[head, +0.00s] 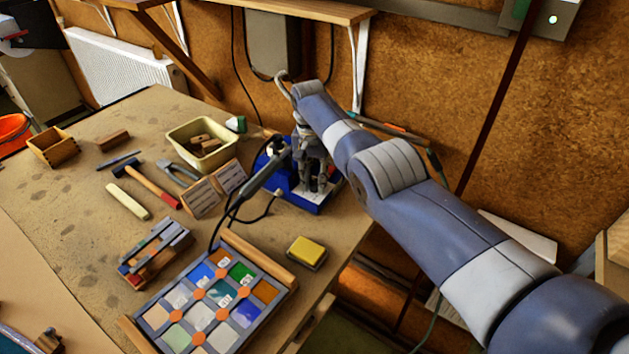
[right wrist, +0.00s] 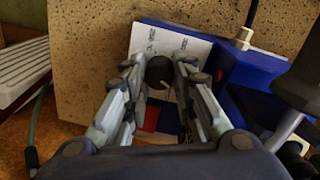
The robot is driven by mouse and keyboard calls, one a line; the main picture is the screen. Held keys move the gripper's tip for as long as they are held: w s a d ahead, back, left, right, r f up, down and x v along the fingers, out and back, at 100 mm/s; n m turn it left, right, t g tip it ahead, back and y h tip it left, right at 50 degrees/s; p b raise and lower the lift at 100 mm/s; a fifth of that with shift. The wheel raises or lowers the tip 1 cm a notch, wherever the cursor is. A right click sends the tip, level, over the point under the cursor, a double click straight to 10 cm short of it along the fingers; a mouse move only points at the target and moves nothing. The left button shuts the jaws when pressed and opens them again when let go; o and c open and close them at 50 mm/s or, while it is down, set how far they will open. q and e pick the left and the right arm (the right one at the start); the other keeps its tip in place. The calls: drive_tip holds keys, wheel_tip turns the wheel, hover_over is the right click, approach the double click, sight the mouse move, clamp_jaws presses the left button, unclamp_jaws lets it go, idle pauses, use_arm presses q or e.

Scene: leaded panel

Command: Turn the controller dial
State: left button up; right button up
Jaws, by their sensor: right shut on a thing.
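The controller (head: 302,201) is a blue box at the back right of the workbench, with a pale front plate. In the right wrist view its pale plate (right wrist: 190,46) carries a round black dial (right wrist: 160,72). My right gripper (head: 316,183) reaches down to the controller from above. Its fingers (right wrist: 160,80) are on either side of the dial and shut on it. The gripper hides the dial in the head view. A dark soldering iron (head: 264,170) leans beside the controller on its left. My left gripper is not in view.
A leaded panel (head: 215,300) of coloured glass lies in a frame in front. A yellow sponge (head: 307,252) lies near the bench's right edge. A cream tub (head: 203,145), a hammer (head: 146,183) and pliers (head: 178,173) are left of the controller. The iron's cable loops across the bench.

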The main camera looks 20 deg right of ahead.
sight(312, 180)
drive_tip(key=shift+w+r+m, duration=0.15)
drive_tip(key=shift+r+m, duration=0.1)
drive_tip(key=shift+m, duration=0.05)
drive_tip(key=o, duration=1.1)
drive_tip(key=shift+c, duration=0.2)
drive_tip(key=shift+f, duration=0.1)
wheel_tip(312, 180, up, 12)
drive_tip(key=shift+a, duration=0.25)
